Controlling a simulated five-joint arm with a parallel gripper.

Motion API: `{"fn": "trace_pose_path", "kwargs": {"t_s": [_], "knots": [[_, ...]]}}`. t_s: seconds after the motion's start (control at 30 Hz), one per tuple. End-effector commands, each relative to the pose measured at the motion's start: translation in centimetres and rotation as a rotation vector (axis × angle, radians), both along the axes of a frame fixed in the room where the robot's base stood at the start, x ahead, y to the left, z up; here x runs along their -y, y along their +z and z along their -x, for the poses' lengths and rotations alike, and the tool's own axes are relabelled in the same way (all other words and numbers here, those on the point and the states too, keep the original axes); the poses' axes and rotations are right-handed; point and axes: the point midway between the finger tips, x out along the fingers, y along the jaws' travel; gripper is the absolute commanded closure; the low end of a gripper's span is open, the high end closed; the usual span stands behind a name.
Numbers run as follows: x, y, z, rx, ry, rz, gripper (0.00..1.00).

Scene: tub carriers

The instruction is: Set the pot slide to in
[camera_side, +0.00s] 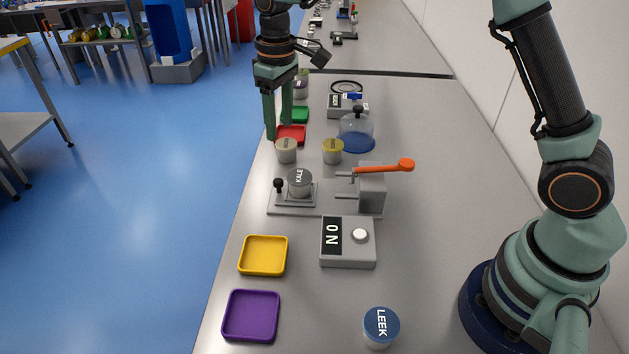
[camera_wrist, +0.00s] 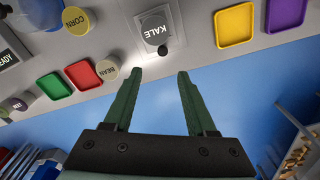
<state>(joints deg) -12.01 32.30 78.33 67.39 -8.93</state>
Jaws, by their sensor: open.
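The pot slide (camera_side: 307,199) is a small grey plate with a black knob (camera_side: 279,184) at its left end. A grey tub marked KALE (camera_side: 299,181) stands on it. The slide sits at the left end of a grey base (camera_side: 335,212), apart from the grey block with the orange lever (camera_side: 392,167) at the right end. In the wrist view the KALE tub (camera_wrist: 156,29) and the knob (camera_wrist: 164,50) lie beyond the fingertips. My gripper (camera_side: 279,131) is open and empty, above and behind the slide near the red tray; it also shows in the wrist view (camera_wrist: 160,75).
A pale tub (camera_side: 286,152) and a yellow-lidded tub (camera_side: 333,151) stand just behind the slide. Behind them are a red tray (camera_side: 292,133) and a clear dome (camera_side: 357,133). A button box (camera_side: 349,250), yellow tray (camera_side: 263,256), purple tray (camera_side: 251,316) and LEEK tub (camera_side: 380,327) are in front.

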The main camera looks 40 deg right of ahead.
Motion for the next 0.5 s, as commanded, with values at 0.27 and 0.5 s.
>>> {"fn": "trace_pose_path", "kwargs": {"t_s": [0.27, 0.5], "knots": [[-1.1, -2.5, -0.9, -0.036, 0.03, 0.008, 0.43], [-1.0, -5.8, -0.8, -0.039, 0.029, 0.008, 0.43]]}}
